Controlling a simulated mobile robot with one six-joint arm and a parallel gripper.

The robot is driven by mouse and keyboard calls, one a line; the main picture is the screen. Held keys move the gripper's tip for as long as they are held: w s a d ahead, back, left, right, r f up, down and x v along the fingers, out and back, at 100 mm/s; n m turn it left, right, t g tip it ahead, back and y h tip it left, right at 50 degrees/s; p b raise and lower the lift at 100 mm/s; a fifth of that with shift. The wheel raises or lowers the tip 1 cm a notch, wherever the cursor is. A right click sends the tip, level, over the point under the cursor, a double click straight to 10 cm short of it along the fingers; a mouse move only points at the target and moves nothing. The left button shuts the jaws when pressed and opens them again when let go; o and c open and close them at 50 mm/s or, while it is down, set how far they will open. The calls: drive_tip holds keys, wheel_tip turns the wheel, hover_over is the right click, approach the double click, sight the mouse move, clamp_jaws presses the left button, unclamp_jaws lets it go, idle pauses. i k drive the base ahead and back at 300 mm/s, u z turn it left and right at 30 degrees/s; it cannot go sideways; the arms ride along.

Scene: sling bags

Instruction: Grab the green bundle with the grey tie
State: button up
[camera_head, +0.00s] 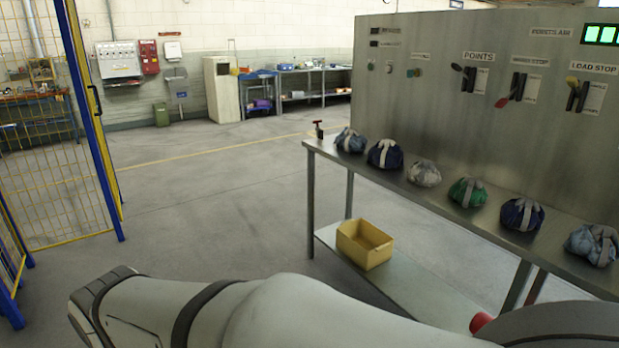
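The green bundle (462,193) with a grey tie sits on the steel bench top, fourth in the row from the far end. A whitish-grey bundle (424,173) is on its left and a dark blue bundle (515,214) with a grey tie is on its right, both apart from it. My arm crosses the bottom of the view, below and in front of the bench. My gripper is outside this view, so its state and place do not show.
More bundles stand on the bench (410,190): a blue-grey one (350,143), a navy one (377,157) and a light blue one (584,247). A control panel (550,130) with levers rises behind. A yellow bin (366,246) stands on the lower shelf. Floor left is clear.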

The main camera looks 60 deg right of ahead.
sight(470, 192)
drive_tip(key=z, duration=3.05)
drive_tip(key=i, duration=2.1)
drive_tip(key=u, duration=0.4)
